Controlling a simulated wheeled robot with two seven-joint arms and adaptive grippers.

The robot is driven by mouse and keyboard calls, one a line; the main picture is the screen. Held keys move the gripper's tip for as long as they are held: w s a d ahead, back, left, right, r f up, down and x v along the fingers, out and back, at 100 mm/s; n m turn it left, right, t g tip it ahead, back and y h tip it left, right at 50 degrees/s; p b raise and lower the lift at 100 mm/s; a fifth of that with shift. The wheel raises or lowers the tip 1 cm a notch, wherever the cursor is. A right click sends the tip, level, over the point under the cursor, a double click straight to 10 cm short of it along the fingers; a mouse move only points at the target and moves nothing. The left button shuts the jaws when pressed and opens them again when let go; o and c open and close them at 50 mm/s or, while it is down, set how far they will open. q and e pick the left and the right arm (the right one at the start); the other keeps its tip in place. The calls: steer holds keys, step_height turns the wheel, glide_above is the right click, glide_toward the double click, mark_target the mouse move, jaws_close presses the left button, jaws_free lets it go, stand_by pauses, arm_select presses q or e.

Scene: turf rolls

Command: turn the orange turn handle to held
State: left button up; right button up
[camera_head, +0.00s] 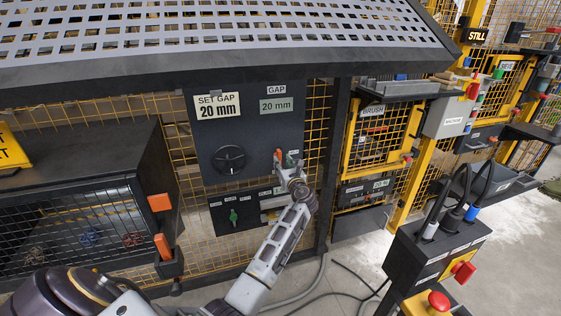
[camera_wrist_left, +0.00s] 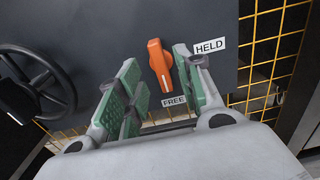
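The orange turn handle (camera_wrist_left: 159,62) is on a dark panel in the left wrist view. It stands nearly upright, slightly tilted, with a white mark on its lower end towards the FREE label (camera_wrist_left: 174,101). The HELD label (camera_wrist_left: 210,46) is to its right. My left gripper (camera_head: 288,160) is at the panel in the head view, largely covering the handle (camera_head: 278,154) there. In the left wrist view its green-padded fingers are open, one on each side of the handle. The right finger is close to the handle; contact cannot be told. My right gripper is out of view.
A black handwheel (camera_head: 229,159) is left of the handle on the same panel. Below is a small control panel with a green knob (camera_head: 233,216). A pedestal with a red button (camera_head: 438,301) stands at lower right.

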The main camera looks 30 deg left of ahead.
mark_target(280, 158)
arm_select(q)
steer(key=shift+x, duration=1)
steer(key=shift+b+x, duration=0.3)
steer(key=shift+x, duration=0.55)
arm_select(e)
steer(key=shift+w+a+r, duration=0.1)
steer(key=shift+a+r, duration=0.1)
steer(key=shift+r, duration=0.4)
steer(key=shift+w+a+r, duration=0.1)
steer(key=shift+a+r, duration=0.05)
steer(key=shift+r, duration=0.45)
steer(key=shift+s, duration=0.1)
arm_select(q)
jaws_close()
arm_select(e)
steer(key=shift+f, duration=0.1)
